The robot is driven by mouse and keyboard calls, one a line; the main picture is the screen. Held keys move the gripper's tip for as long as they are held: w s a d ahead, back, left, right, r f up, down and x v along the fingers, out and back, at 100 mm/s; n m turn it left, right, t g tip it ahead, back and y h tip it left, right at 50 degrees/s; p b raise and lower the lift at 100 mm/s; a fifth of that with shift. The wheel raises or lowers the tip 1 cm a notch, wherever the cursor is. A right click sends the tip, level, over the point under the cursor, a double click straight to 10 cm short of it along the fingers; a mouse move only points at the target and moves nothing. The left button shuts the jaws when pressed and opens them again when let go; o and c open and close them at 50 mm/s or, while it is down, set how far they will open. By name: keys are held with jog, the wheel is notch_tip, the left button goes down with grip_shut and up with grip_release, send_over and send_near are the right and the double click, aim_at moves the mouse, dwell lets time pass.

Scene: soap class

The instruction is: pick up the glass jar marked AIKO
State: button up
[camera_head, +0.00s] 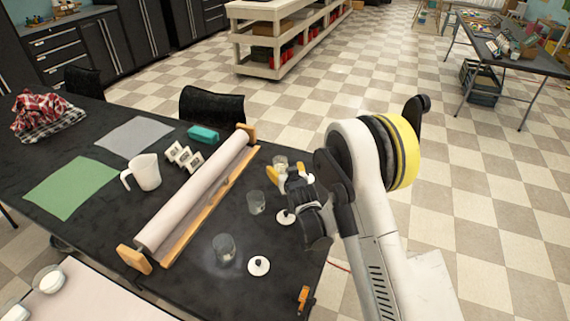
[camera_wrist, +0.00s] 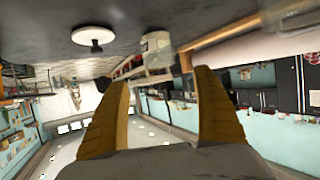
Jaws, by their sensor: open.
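Three clear glass jars stand on the black table in the head view: a near one (camera_head: 224,248), a middle one (camera_head: 256,203) and a far one (camera_head: 281,162). No AIKO marking is readable on any of them. My gripper (camera_head: 285,173) is open, with yellow fingers, low over the table's right side by the far jar and partly in front of it. In the wrist view, which looks upside down, a glass jar (camera_wrist: 156,50) shows ahead of the gap between my open fingers (camera_wrist: 160,82). The gap is empty.
White knobbed lids lie near the jars: a near one (camera_head: 259,266) and a middle one (camera_head: 285,217); one also shows in the wrist view (camera_wrist: 92,35). A long paper roll on a wooden holder (camera_head: 195,195) stands left of the jars. A white pitcher (camera_head: 146,172) is farther left.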

aim_at(279, 158)
jog(key=b+x, duration=0.3)
jog(key=x, duration=0.6)
jog(key=shift+w+f+b, duration=0.15)
jog(key=shift+b, duration=0.15)
jog(key=c, duration=1.4)
